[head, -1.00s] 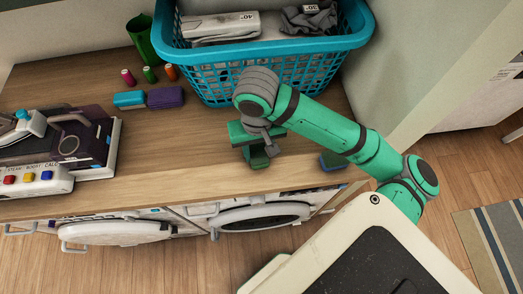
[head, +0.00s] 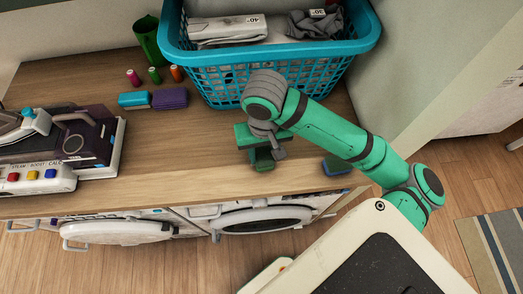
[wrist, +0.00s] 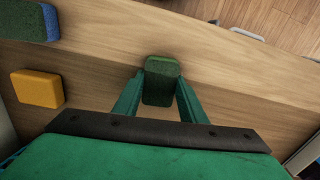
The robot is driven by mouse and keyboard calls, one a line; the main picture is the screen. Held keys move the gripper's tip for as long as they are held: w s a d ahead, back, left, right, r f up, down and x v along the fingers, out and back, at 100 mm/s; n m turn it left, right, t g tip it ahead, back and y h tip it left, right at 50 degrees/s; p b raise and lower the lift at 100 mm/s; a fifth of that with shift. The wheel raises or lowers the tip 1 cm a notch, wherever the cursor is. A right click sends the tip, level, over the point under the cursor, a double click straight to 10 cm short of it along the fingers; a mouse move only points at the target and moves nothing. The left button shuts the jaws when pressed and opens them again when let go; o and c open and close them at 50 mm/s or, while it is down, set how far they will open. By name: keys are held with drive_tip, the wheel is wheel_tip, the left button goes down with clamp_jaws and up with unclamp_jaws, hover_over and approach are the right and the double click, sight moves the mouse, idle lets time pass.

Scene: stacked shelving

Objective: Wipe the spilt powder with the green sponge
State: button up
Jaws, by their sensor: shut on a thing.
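My gripper (head: 261,156) is over the wooden counter (head: 205,160), near its front edge. It is shut on the green sponge (head: 264,166). In the wrist view the green sponge (wrist: 162,85) is upright between the two green fingers of my gripper (wrist: 161,80). Whether the sponge touches the counter is hard to tell. I see no spilt powder in either view; the arm hides part of the counter.
A blue-and-green sponge (head: 337,167) lies to the right of my gripper. A yellow sponge (wrist: 37,89) shows in the wrist view. A blue laundry basket (head: 215,85) stands behind, and an iron station (head: 75,150) at left.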

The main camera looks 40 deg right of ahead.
drive_tip(key=shift+s+d, duration=0.1)
drive_tip(key=shift+s, duration=0.05)
drive_tip(key=shift+s+d, duration=0.35)
drive_tip(key=shift+s, duration=0.35)
drive_tip(key=shift+w+a+r, duration=0.1)
drive_tip(key=shift+w+a, duration=0.4)
drive_tip(key=shift+w, duration=0.15)
drive_tip(key=shift+w+a, duration=0.25)
drive_tip(key=shift+w, duration=0.3)
drive_tip(key=shift+w+a, duration=0.2)
drive_tip(key=shift+w, duration=0.35)
drive_tip(key=shift+w+a, duration=0.2)
drive_tip(key=shift+w, duration=0.05)
drive_tip(key=shift+r, duration=1.5)
